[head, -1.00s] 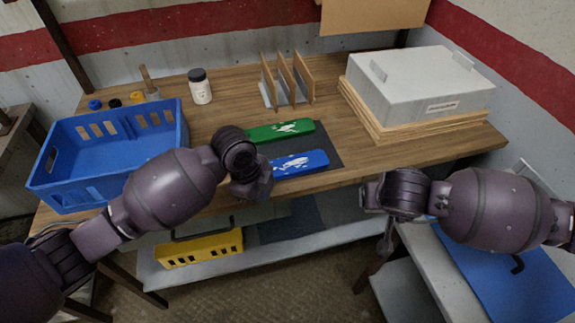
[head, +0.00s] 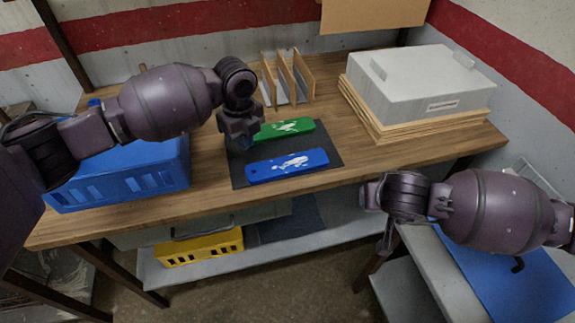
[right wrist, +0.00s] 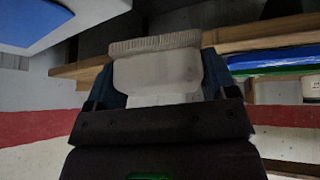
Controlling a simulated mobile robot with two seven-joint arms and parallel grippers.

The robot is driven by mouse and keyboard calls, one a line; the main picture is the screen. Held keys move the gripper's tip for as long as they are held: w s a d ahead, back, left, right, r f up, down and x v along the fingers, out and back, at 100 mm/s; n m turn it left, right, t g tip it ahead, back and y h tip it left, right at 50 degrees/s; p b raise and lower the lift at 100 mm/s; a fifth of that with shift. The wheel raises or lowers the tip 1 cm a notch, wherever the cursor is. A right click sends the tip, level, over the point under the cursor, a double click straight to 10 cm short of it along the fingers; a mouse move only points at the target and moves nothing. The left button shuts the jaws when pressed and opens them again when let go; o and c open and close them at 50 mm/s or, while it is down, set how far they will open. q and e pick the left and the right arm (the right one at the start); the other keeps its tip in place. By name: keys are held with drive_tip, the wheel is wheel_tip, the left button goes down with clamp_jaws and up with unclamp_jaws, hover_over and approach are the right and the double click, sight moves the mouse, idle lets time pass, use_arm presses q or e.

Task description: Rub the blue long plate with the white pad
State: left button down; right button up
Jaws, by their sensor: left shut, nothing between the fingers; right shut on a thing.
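The blue long plate (head: 288,166), with white marks on top, lies on a dark mat (head: 326,152) near the table's front edge. In the right wrist view, my right gripper (right wrist: 158,98) is shut on the white pad (right wrist: 158,70), which has a ribbed or bristly edge. In the head view my right gripper (head: 385,245) hangs in front of the table, right of the plate and apart from it; the pad cannot be made out there. My left gripper (head: 238,145) is shut and empty, above the mat's left side, left of a green plate (head: 290,128).
The green plate lies behind the blue one. A blue crate (head: 120,185) stands at the left, partly behind my left arm. Wooden dividers (head: 300,75) stand behind. A grey box (head: 420,85) sits at the back right. A yellow basket (head: 200,248) is on the lower shelf.

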sight(249, 164)
use_arm(q)
drive_tip(key=shift+f+b, duration=1.55)
drive_tip(key=shift+f, duration=0.8)
use_arm(e)
drive_tip(key=shift+s+f, duration=0.2)
drive_tip(key=shift+f, duration=2.35)
use_arm(q)
drive_tip(key=shift+f, duration=1)
use_arm(e)
drive_tip(key=shift+f+g, duration=0.3)
drive_tip(key=shift+f, duration=0.15)
use_arm(q)
drive_tip(key=shift+r+p, duration=1.8)
drive_tip(key=shift+r, duration=1.3)
use_arm(e)
drive_tip(key=shift+w+r, duration=0.15)
drive_tip(key=shift+r, duration=1.45)
drive_tip(key=shift+w+r, duration=0.1)
drive_tip(key=shift+r, duration=1.45)
use_arm(q)
wheel_tip(249, 164, up, 12)
drive_tip(key=shift+p, duration=0.3)
use_arm(e)
drive_tip(key=shift+r, duration=0.45)
